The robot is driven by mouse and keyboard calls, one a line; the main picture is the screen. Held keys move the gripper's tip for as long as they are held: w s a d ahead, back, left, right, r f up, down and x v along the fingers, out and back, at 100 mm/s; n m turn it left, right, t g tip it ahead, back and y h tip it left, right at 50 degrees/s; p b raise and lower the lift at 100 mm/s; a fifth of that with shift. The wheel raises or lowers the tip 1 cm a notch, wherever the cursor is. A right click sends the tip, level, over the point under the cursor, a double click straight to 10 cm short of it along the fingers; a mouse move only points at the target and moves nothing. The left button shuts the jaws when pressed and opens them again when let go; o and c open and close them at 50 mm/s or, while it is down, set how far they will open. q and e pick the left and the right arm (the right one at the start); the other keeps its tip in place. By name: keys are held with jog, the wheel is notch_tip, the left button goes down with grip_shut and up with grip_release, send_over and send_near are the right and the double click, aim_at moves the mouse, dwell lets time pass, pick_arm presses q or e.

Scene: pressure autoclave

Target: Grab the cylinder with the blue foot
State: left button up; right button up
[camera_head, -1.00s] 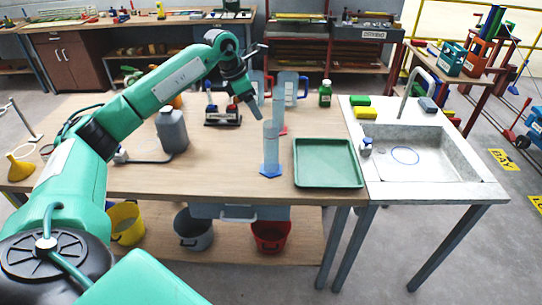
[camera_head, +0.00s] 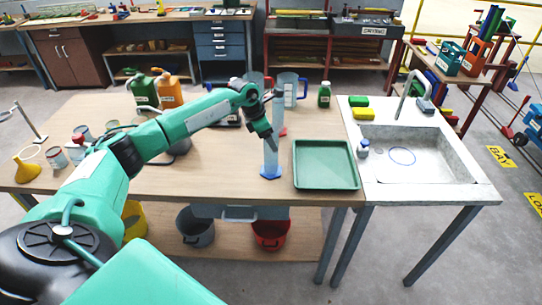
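The clear measuring cylinder with the blue foot (camera_head: 271,160) stands upright on the wooden bench, left of the green tray. My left gripper (camera_head: 271,141) points down at the cylinder's upper part and overlaps it in the head view. I cannot tell whether the fingers are around the cylinder, touching it or in front of it, or whether they are open or shut. A second clear cylinder (camera_head: 279,106) with a red foot stands just behind, partly hidden by my gripper. My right gripper is not in view.
A green tray (camera_head: 326,164) lies right of the cylinder, before the sink (camera_head: 420,155). Clear jugs (camera_head: 289,88) with red and blue handles and a green bottle (camera_head: 324,94) stand behind. My arm partly hides a grey bottle. The bench front is clear.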

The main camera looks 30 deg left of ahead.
pick_arm(q)
jog(key=c, duration=1.3)
jog(key=shift+c, duration=0.2)
jog(key=shift+r, duration=0.15)
